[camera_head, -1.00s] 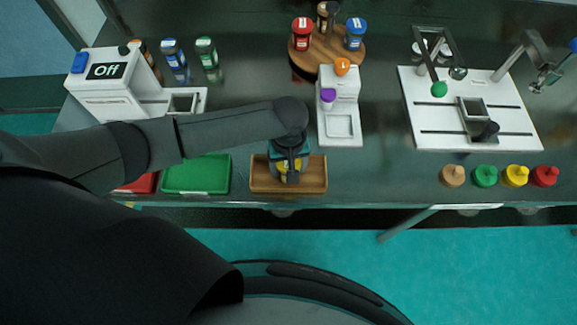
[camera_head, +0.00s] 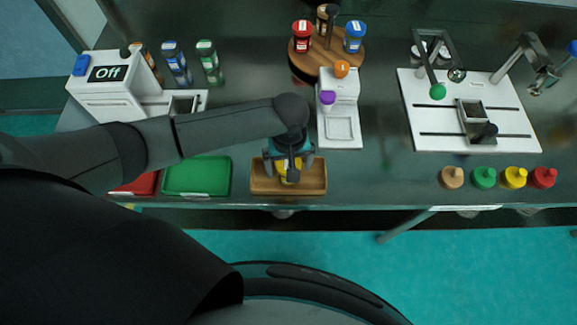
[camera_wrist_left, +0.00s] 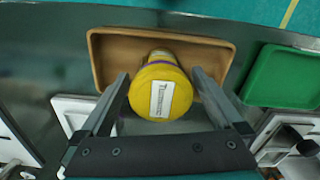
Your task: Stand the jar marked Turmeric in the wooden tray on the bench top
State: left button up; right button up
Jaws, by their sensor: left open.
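The wooden tray (camera_head: 314,178) lies on the bench top near its front edge. A jar with a yellow lid (camera_wrist_left: 160,88) stands upright in the tray, as seen in the left wrist view. A white label is on its lid, too small to read for certain. The jar (camera_head: 288,167) is mostly hidden under my left gripper in the head view. My left gripper (camera_wrist_left: 162,92) is open, with its two fingers apart on either side of the yellow lid. My right gripper is not in view.
A green tray (camera_head: 197,176) and a red tray (camera_head: 140,185) lie left of the wooden tray. A white device (camera_head: 340,128) stands just behind it. A round wooden rack (camera_head: 328,55) holds jars. Yellow, red, green and tan lids stand at right.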

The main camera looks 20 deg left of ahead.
pick_arm(q)
notch_tip(320, 180, up, 10)
jog(key=shift+r+p, duration=0.25)
jog(key=shift+p, duration=1)
